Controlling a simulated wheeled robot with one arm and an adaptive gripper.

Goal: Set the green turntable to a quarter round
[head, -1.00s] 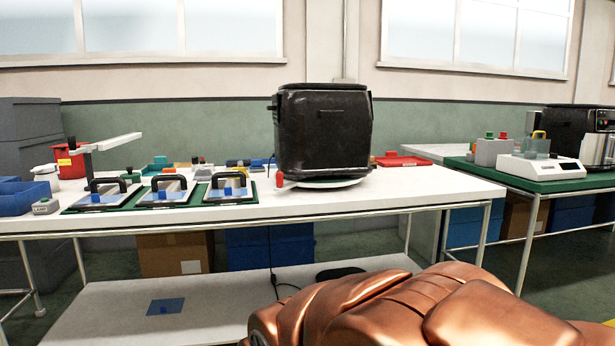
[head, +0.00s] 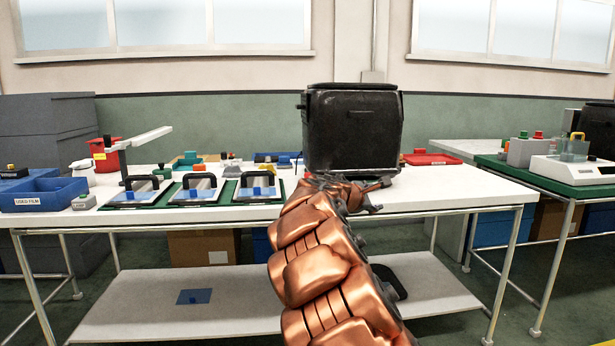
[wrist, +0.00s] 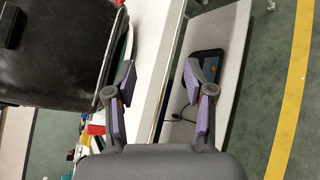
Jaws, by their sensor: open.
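The turntable lies under a black box-shaped machine (head: 352,130) on the white bench. In the head view my gripper (head: 348,190) and arm cover most of the turntable. In the wrist view a curved strip of its rim (wrist: 128,42), pale with a green edge, shows beside the machine. My gripper (wrist: 160,72) is open and empty, with its purple-padded fingers spread over the bench's front edge. The left finger is close to the rim; I cannot tell whether they touch. A small red piece (wrist: 95,129) shows lower left in the wrist view; I cannot tell whether it is the turntable's knob.
Several plates with black handles (head: 197,187) stand left on the bench (head: 450,190). The bench front right of my gripper is clear. A dark flat object (wrist: 207,67) lies on the lower shelf.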

